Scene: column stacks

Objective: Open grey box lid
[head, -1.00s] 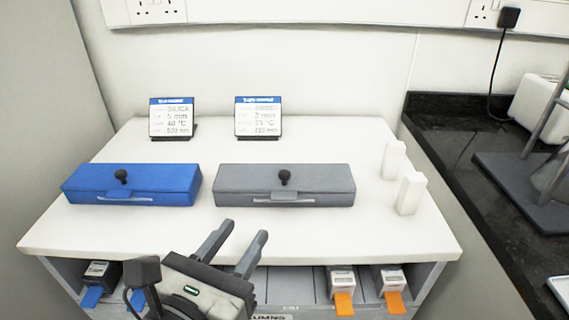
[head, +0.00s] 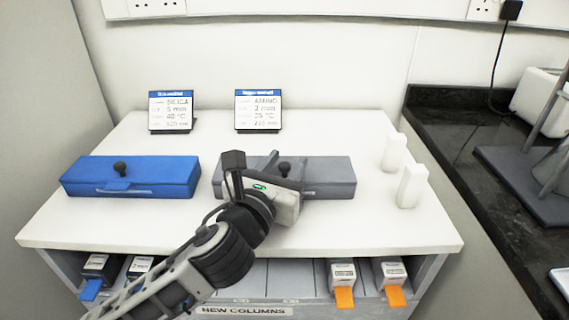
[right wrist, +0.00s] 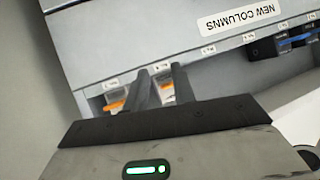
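The grey box (head: 330,178) sits shut on the white table, its lid on, with a black knob (head: 285,169) on top. My left gripper (head: 284,172) is over the box's left and middle part, close to the knob. Its body hides part of the box's front and most of its own fingers, so I cannot tell whether they touch or hold the knob.
A closed blue box (head: 130,177) stands to the left. Two label stands (head: 171,111) (head: 258,112) are behind the boxes. Two white blocks (head: 412,186) (head: 395,152) stand at the right. The shelf below holds column boxes with blue and orange tabs (head: 344,298).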

